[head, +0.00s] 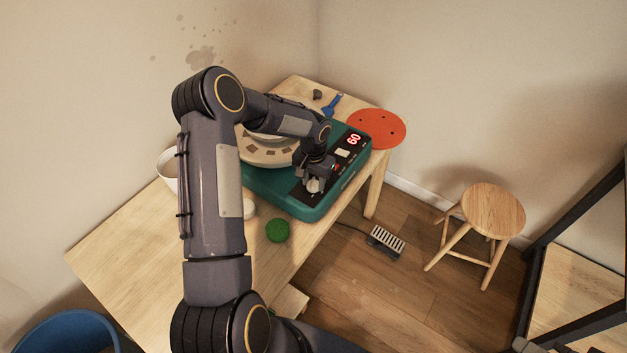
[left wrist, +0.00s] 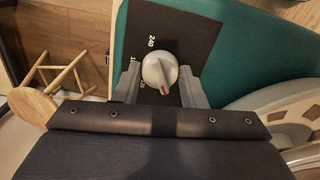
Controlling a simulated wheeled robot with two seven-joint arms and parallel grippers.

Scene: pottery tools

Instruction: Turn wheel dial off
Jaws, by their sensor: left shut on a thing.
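The pottery wheel (head: 270,186) is a green-teal machine on the wooden table, with a black control panel on its front edge and a red display (head: 354,139) reading 60. Its dial (left wrist: 160,70) is a grey-white knob with a red mark, which points down toward my gripper in the left wrist view. The dial also shows in the head view (head: 314,186). My left gripper (head: 313,183) is shut on the dial, with one finger on each side of it in the left wrist view (left wrist: 160,86). Part of the scale around the dial is hidden. My right gripper is not in view.
A green ball (head: 277,230), a white round item (head: 249,208) and a white bucket (head: 169,168) are near the wheel. An orange disc (head: 377,128) lies at the table's far right. A pedal (head: 385,242) and stool (head: 492,211) stand on the floor.

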